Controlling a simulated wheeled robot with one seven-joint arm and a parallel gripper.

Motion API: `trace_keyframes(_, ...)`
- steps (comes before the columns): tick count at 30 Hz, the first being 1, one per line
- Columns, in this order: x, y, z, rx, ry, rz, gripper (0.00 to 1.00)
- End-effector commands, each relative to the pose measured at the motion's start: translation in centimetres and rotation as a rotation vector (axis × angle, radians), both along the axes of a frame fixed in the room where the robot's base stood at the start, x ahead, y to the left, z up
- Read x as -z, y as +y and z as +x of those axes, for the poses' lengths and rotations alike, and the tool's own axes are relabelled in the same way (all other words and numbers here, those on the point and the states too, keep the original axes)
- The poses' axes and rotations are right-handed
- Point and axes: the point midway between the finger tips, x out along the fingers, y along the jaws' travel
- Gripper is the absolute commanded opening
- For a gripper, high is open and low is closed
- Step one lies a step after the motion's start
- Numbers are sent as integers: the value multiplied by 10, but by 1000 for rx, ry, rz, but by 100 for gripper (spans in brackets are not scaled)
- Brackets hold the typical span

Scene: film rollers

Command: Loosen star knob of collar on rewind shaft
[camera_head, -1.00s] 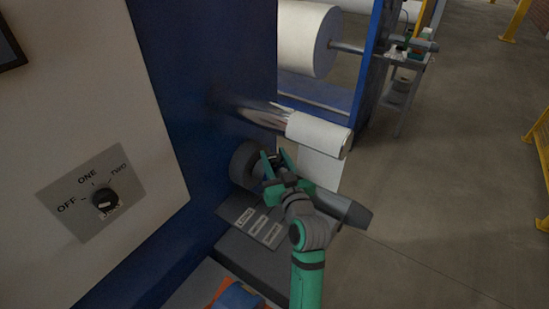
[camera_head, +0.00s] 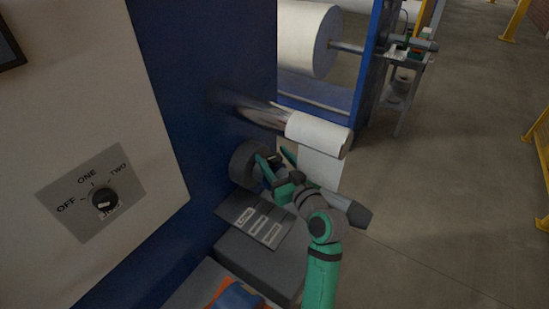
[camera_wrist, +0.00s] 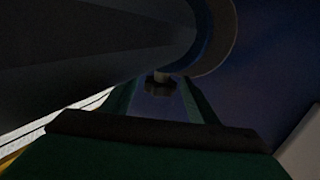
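A dark star knob (camera_wrist: 160,83) on a short pale stem shows in the wrist view, below a large dark round body that fills the upper part. My gripper (camera_wrist: 161,98) has its two green fingers apart, one on each side of the knob, with visible gaps. In the head view, a dark grey round collar or disc (camera_head: 243,165) sits against the blue machine wall. My gripper (camera_head: 276,160) is open just right of it, its fingers overlapping the edge of the disc. The knob cannot be made out clearly in the head view.
A shiny roller (camera_head: 255,112) with a white film roll (camera_head: 318,134) sticks out just above my gripper. A grey ledge with labels (camera_head: 258,222) lies below. A switch panel (camera_head: 92,193) is at the left. Open floor lies to the right.

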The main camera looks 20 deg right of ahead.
Motion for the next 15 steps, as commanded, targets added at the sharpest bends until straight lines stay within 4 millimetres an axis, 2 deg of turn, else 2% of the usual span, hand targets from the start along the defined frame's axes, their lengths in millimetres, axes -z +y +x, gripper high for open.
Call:
trace_keyframes(8,-1,-1,-4,1,-2,0,54)
trace_keyframes(11,0,-3,-15,2,-2,1,54)
trace_keyframes(15,0,-7,-39,3,-2,2,54)
